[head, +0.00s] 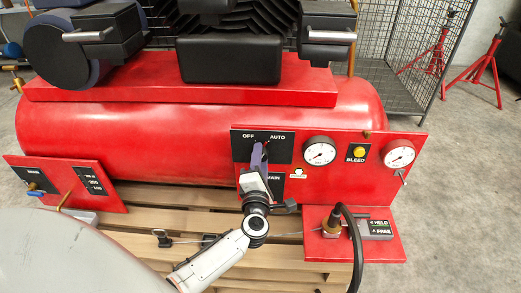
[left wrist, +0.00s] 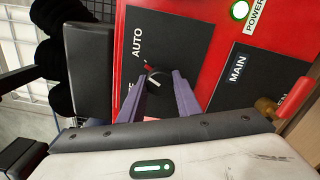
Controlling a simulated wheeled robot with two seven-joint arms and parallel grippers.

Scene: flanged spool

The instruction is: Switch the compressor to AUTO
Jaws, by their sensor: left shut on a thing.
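The red compressor (head: 130,130) carries a black switch plate (head: 240,145) with OFF on its left and AUTO on its right in the head view. My left gripper (head: 260,158) is at this plate, in front of the rotary switch. In the left wrist view, the small dark switch knob (left wrist: 155,78) sits between the purple fingertips of my left gripper (left wrist: 158,85), which is shut on it. A small red mark shows at the knob's AUTO side; I cannot tell the exact setting. One finger partly covers the OFF label. My right gripper is not in view.
The MAIN plate (left wrist: 237,70) and the lit green POWER lamp (left wrist: 239,11) are close to the fingers. Two gauges (head: 319,151) and a yellow BLEED button (head: 359,152) sit to the right. A hose (head: 355,235) rises at the lower right. A wire cage (head: 405,50) stands behind.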

